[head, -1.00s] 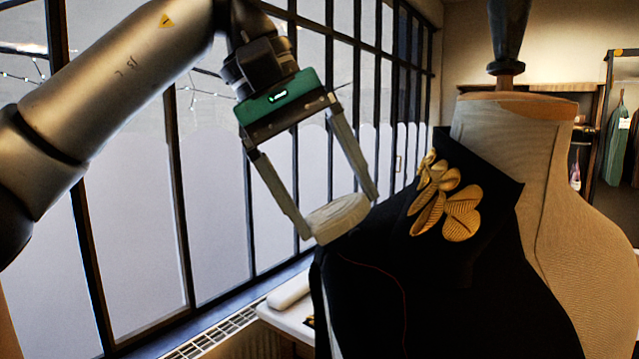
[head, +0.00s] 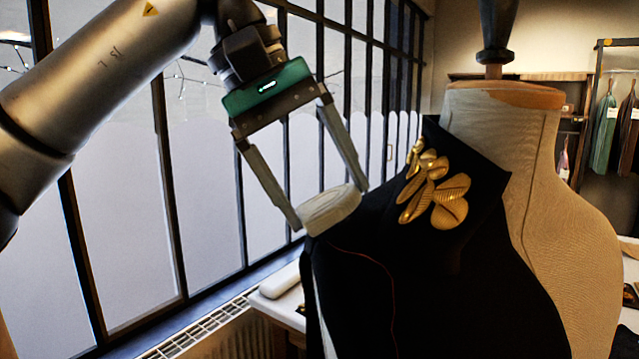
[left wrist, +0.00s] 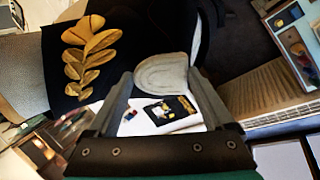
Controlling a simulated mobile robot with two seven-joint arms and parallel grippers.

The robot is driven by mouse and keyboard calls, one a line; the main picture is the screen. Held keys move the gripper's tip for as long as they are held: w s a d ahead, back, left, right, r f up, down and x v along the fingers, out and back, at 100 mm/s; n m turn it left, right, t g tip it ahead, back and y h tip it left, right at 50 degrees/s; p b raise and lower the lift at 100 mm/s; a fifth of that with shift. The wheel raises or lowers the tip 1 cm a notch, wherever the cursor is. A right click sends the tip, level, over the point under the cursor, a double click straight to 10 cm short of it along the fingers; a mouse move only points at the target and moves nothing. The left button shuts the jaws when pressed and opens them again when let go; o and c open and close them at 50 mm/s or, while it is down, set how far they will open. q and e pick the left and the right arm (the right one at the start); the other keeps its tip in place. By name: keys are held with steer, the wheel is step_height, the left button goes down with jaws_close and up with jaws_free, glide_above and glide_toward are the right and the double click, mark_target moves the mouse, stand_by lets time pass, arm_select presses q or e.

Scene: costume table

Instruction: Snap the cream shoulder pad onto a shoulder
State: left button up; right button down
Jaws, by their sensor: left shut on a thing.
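The cream shoulder pad (head: 331,212) is a rounded, ridged piece at the left-hand shoulder of the dress form. It also shows in the left wrist view (left wrist: 162,73). My left gripper (head: 331,208) is shut on it, one finger on each side, coming from above. The pad lies at the outer top edge of the black garment (head: 350,280). I cannot tell whether it touches the cloth or is fastened. The dress form (head: 565,225) wears black on this side only; its other shoulder is bare linen. My right gripper is not in view.
Gold leaf ornaments (head: 436,190) sit on the garment's chest, close to the pad. A barred window (head: 210,200) runs along the left. A white tabletop (head: 285,305) stands below. A clothes rack (head: 605,120) is at the far right.

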arm_select(q)
steer(key=shift+w+d+f, duration=0.1)
steer(key=shift+d+f, duration=0.2)
steer(key=shift+f, duration=0.3)
stand_by(0.9)
steer(key=o, duration=1)
steer(key=p+v, duration=0.5)
steer(key=v, duration=0.3)
steer(key=shift+p, duration=0.3)
